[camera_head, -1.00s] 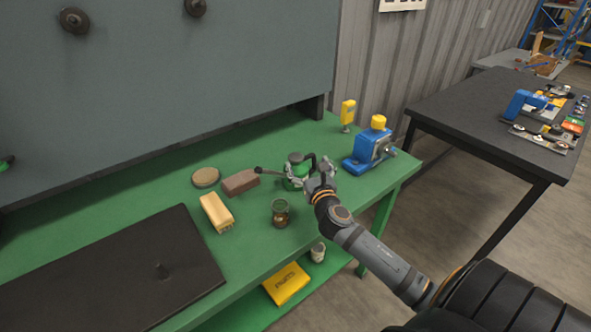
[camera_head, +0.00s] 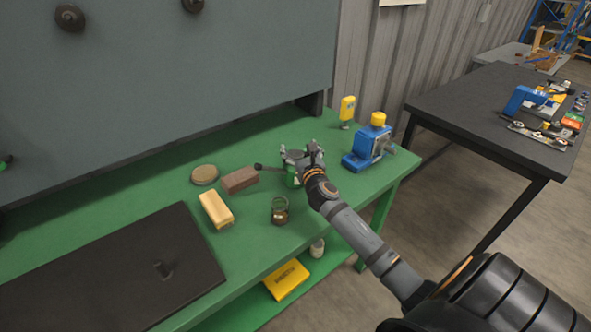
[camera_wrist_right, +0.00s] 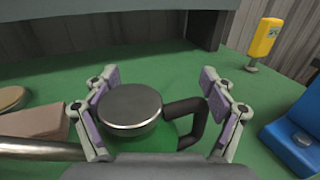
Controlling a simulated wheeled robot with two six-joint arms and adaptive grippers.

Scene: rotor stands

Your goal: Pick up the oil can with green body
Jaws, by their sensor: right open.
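The oil can with green body (camera_head: 291,180) stands on the green bench in the head view, partly hidden by my right gripper (camera_head: 301,158). In the right wrist view the oil can (camera_wrist_right: 130,108) shows its round grey lid, a bit of green body, a dark handle on the right and a long metal spout to the left. My right gripper (camera_wrist_right: 160,105) is open, with one finger on each side of the can and handle. Gaps show between the fingers and the can. My left gripper is not in view.
A blue machine (camera_head: 366,150) and a yellow device (camera_head: 347,108) stand to the right. A black mat lies at left.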

